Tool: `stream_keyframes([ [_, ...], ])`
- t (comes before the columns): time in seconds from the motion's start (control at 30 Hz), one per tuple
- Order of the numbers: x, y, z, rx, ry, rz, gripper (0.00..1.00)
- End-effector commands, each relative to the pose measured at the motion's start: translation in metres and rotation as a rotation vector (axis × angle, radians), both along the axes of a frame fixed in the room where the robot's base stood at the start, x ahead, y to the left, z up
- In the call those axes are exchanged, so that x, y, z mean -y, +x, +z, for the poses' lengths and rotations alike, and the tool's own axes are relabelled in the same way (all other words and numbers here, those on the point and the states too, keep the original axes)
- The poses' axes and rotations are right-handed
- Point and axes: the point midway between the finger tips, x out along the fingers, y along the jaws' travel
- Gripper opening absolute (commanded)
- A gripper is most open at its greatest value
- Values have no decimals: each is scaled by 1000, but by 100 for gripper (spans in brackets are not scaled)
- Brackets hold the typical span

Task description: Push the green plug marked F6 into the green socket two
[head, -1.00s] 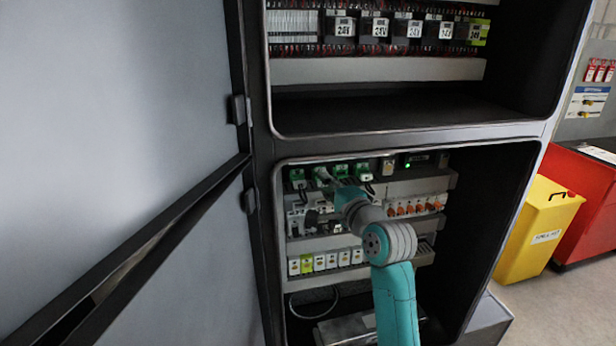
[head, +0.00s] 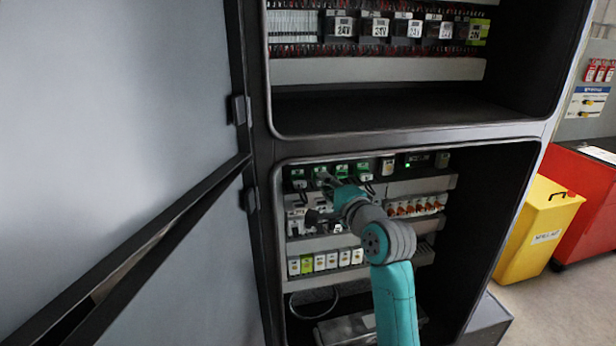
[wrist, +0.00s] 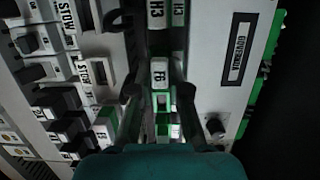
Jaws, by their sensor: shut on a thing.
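The plug marked F6 (wrist: 160,73) has a white labelled face and green parts, and sits between my two dark fingers in the wrist view. My gripper (wrist: 160,97) is shut on it. In the head view my gripper (head: 328,182) is at the upper row of green sockets (head: 342,171), near the second from the left. My wrist and fingers cover part of that socket there. White parts marked H3 (wrist: 156,12) lie just beyond the plug in the wrist view. I cannot tell which socket is number two, or whether the plug touches it.
A grey panel with a GOVERNOR-like label (wrist: 238,47) and a black knob lies right in the wrist view. Parts labelled STOW (wrist: 68,14) lie left. The cabinet's open door (head: 120,120) fills the left; a yellow bin (head: 538,230) stands outside right.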

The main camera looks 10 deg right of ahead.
Motion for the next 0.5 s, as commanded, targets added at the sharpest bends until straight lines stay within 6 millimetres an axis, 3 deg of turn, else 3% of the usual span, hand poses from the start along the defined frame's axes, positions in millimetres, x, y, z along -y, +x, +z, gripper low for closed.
stream_keyframes([
  [0.2, 0, 2, 1, 1, 0, 0, 0],
  [0.23, 0, 2, 0, 1, 0, 0, 20],
  [0.33, 0, 2, 0, 1, 0, 0, 45],
  [0.5, 0, 2, 0, 0, 0, 0, 45],
])
